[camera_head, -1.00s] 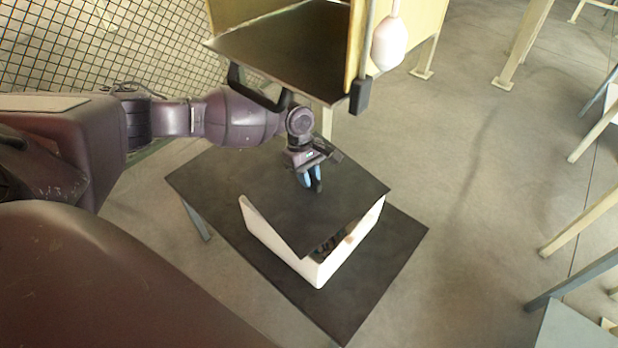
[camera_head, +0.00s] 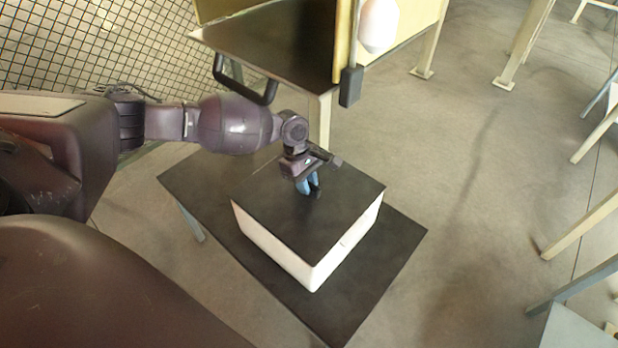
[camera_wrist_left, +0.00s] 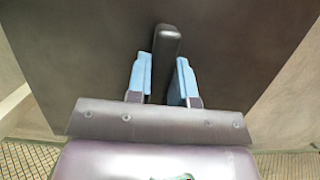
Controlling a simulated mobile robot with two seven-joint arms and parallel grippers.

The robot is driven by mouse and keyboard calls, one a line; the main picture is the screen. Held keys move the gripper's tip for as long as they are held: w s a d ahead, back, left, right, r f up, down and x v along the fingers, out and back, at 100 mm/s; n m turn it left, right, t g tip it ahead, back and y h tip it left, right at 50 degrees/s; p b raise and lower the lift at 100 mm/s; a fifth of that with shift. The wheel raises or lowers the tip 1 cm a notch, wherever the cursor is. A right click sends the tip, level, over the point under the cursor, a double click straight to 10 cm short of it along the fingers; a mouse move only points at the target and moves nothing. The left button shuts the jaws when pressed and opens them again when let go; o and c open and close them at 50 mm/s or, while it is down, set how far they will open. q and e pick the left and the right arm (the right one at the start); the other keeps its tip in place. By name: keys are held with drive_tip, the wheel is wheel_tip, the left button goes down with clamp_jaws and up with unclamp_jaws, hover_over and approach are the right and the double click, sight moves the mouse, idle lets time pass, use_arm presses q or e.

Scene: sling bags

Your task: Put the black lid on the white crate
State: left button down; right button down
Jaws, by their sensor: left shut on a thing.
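The white crate (camera_head: 281,254) stands on a dark table (camera_head: 382,270). The black lid (camera_head: 310,223) lies over the crate's top, its edges lined up closely with the visible rim; the crate's inside is hidden. My left gripper (camera_head: 311,191) is above the lid, with blue fingers pointing down. In the left wrist view, my left gripper (camera_wrist_left: 166,85) is shut on the dark handle (camera_wrist_left: 168,48) of the lid (camera_wrist_left: 230,45), one blue finger on each side. My right gripper is not in view.
A taller dark-topped workbench (camera_head: 290,45) with a yellowish frame stands behind, with a black handle (camera_head: 245,90) near my left arm. A white rounded object (camera_head: 380,25) hangs at its side. Open floor lies to the right.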

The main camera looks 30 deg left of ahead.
use_arm(q)
drive_tip(key=shift+f, duration=0.1)
idle(0.3)
drive_tip(key=shift+f, duration=0.1)
drive_tip(key=shift+f, duration=0.15)
drive_tip(key=shift+f, duration=0.4)
idle(0.4)
drive_tip(key=c, duration=0.9)
unclamp_jaws()
